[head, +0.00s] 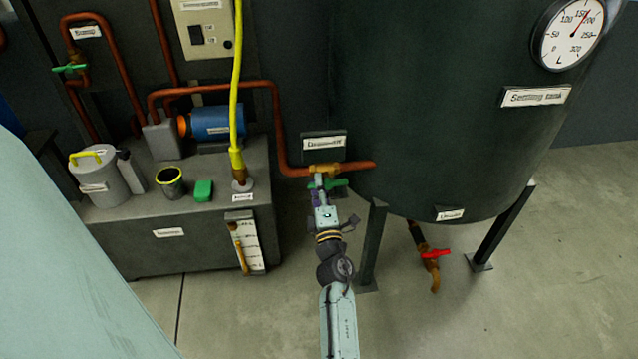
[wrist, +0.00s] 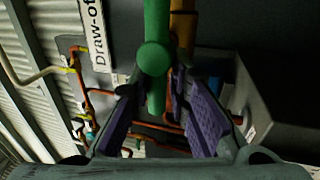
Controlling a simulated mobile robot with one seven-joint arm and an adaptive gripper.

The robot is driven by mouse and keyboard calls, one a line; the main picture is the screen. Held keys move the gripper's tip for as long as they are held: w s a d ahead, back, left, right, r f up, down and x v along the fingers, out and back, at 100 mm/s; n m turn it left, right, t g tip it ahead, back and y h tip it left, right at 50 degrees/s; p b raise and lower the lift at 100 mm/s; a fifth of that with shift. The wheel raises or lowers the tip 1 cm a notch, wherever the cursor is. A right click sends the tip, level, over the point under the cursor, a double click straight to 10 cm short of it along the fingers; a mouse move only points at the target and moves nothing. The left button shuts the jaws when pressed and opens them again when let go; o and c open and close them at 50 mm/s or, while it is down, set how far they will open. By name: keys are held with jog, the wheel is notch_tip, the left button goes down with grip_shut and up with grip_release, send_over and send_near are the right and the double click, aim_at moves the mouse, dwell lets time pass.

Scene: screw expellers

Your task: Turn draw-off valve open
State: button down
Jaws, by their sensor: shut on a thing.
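The draw-off valve has a brass body (head: 325,169) on a copper pipe beside the large dark tank, under a label plate. Its green lever (head: 340,183) shows just below the body and runs roughly along the pipe. In the wrist view the green lever (wrist: 154,25) has a round knob-like part and passes between my purple-padded fingers, with the brass pipe part (wrist: 183,28) to its right. My gripper (head: 320,188) is shut on the lever. The fingers (wrist: 160,95) hide part of it in the head view.
The tank (head: 440,120) stands on legs at right, with a red-handled valve (head: 436,253) beneath it. A low bench (head: 190,250) at left carries a blue motor (head: 212,123), a grey can (head: 98,178) and a black cup (head: 170,182). A yellow hose (head: 236,90) hangs there.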

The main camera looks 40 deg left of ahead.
jog(key=shift+w+d+r, duration=0.15)
jog(key=shift+r, duration=0.05)
jog(key=c, duration=1.7)
grip_release()
jog(key=shift+o, duration=0.8)
jog(key=shift+f, duration=0.1)
jog(key=shift+s, duration=0.2)
jog(key=v, duration=1.1)
jog(key=shift+s+d+f, duration=0.2)
jog(key=shift+s+d, duration=0.05)
